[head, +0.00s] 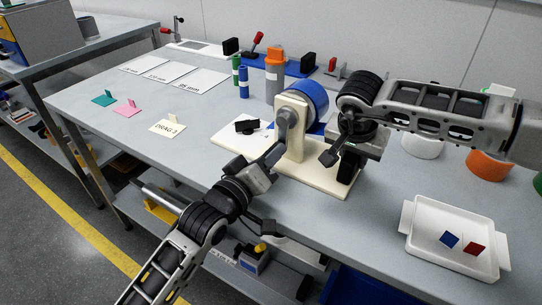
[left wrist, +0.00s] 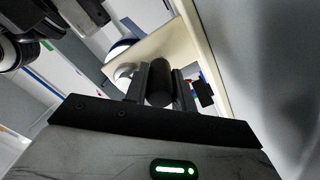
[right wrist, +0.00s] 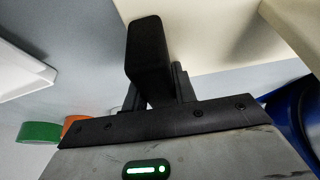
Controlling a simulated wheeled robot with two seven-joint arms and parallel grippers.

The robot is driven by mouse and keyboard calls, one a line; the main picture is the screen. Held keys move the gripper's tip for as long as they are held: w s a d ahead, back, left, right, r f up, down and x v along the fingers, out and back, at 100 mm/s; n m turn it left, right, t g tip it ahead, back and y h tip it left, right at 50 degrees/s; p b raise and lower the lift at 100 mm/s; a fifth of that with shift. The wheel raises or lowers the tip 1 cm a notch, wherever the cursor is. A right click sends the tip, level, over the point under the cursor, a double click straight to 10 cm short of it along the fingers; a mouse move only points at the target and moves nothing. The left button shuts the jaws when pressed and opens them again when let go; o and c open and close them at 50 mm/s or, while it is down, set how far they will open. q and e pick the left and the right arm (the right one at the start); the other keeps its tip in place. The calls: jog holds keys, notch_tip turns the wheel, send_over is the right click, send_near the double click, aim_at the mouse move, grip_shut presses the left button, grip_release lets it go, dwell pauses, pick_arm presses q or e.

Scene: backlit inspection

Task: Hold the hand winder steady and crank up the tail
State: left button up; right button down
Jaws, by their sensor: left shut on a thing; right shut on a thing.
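The hand winder has a cream base board (head: 312,181), a cream upright (head: 292,142), a blue drum (head: 309,95) and a grey crank arm (head: 288,119) on the near face. My left gripper (head: 274,155) is shut on the black crank knob, a dark cylinder (left wrist: 159,84) between its fingers in the left wrist view. My right gripper (head: 349,157) is shut on the black grip post at the base's right end. That post (right wrist: 148,58) rises between the fingers in the right wrist view. I cannot make out the tail; the upright and my right arm hide part of the drum.
A white tray (head: 425,251) with a blue and a red chip stands at the right. An orange ring (head: 489,166) lies behind it. Bottles (head: 275,72), white sheets and coloured cards stand at the back and left. A small black piece (head: 247,127) lies left of the upright.

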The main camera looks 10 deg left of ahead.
pick_arm(q)
jog(key=a, duration=0.1)
jog(key=w+a+r, duration=0.1)
jog(key=shift+w+a, duration=0.1)
jog(key=shift+a, duration=0.3)
jog(key=shift+w+a+r, duration=0.25)
jog(key=shift+a+r, duration=0.25)
jog(key=shift+r, duration=0.1)
jog(key=shift+w+a+r, duration=0.2)
jog(key=shift+a+r, duration=0.25)
jog(key=shift+r, duration=0.15)
jog(key=r, duration=0.3)
jog(key=shift+w+a, duration=0.15)
jog(key=shift+a, duration=0.1)
jog(key=shift+r, duration=0.1)
